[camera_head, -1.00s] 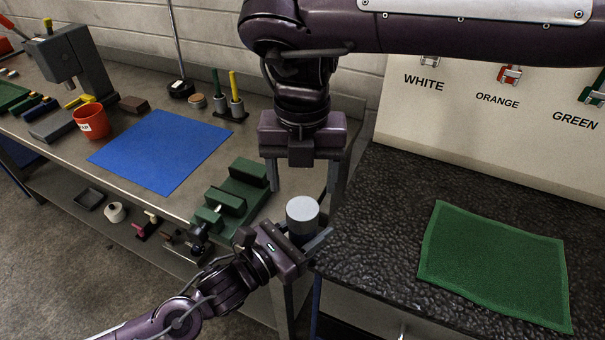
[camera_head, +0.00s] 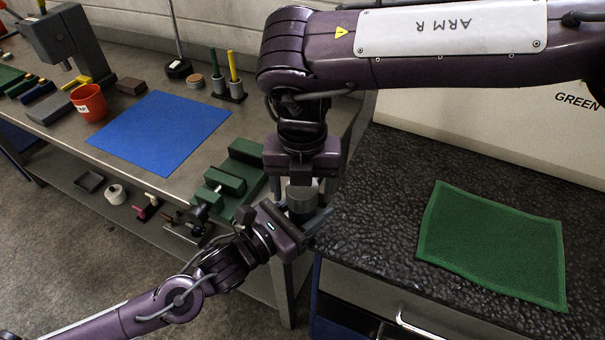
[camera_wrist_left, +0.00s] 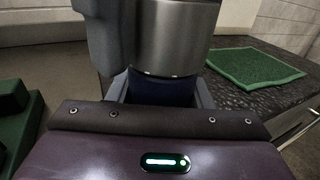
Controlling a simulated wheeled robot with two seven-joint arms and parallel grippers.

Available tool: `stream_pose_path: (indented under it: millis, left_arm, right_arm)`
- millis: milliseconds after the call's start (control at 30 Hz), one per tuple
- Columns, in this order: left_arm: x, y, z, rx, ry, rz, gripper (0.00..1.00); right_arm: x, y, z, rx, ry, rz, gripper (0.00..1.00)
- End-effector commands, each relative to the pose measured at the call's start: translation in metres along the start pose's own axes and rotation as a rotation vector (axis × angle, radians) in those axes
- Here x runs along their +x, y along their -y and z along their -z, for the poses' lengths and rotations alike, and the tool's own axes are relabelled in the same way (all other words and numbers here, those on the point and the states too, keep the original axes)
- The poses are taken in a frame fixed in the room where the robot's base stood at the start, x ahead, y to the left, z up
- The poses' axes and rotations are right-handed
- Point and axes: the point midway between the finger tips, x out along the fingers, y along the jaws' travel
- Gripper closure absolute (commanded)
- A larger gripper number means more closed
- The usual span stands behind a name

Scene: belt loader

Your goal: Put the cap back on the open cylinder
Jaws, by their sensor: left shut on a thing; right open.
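My left gripper (camera_head: 304,213) is shut on a cylinder (camera_head: 301,199), held upright in the air in front of the gap between the two worktops. In the left wrist view the cylinder has a shiny metal upper part (camera_wrist_left: 175,40) above a dark blue lower part (camera_wrist_left: 160,88). I cannot tell whether the metal part is the cap. My right gripper (camera_head: 302,187) is open, pointing down, with its fingers on either side of the cylinder's top. One grey right finger (camera_wrist_left: 105,40) stands beside the metal part. The cylinder's top face is hidden by the right gripper.
The left bench carries a blue mat (camera_head: 160,132), a red cup (camera_head: 89,102), a pen stand (camera_head: 229,91), a small round brown-topped piece (camera_head: 195,81) and a green stepped block (camera_head: 226,181). A green mat (camera_head: 492,246) lies on the dark right worktop, otherwise clear.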

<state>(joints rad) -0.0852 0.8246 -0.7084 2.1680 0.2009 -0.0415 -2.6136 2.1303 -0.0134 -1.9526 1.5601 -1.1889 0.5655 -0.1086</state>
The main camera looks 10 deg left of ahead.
Motion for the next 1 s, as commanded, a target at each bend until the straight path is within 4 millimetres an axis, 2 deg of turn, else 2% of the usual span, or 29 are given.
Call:
stream_pose_path:
  millis: [267, 367, 600, 633, 767, 800, 1000]
  left_arm:
    - [0.0004, -0.0002, -0.0029, 0.001, 0.007, 0.000, 1.00]
    - [0.0004, -0.0002, -0.0029, 0.001, 0.007, 0.000, 1.00]
    - [0.0004, -0.0002, -0.0029, 0.001, 0.007, 0.000, 1.00]
    - [0.0004, -0.0002, -0.0028, 0.001, 0.007, 0.000, 1.00]
    - [0.0004, -0.0003, -0.0028, 0.001, 0.006, 0.000, 1.00]
    - [0.0004, -0.0003, -0.0028, 0.001, 0.006, 0.000, 1.00]
    - [0.0004, -0.0002, -0.0028, 0.001, 0.006, 0.000, 1.00]
  right_arm:
    - [0.0015, 0.0000, -0.0001, 0.000, 0.000, 0.000, 0.33]
    - [0.0014, 0.0000, -0.0001, 0.000, 0.000, 0.000, 0.43]
    - [0.0012, 0.0001, -0.0002, 0.001, 0.000, 0.000, 0.75]
    - [0.0012, 0.0001, -0.0002, 0.001, 0.000, 0.000, 0.77]
    - [0.0011, 0.0002, -0.0002, 0.001, 0.000, 0.000, 0.78]
    - [0.0011, 0.0002, -0.0003, 0.001, 0.000, 0.000, 0.49]
    - [0.0011, 0.0002, -0.0003, 0.001, 0.000, 0.000, 0.25]
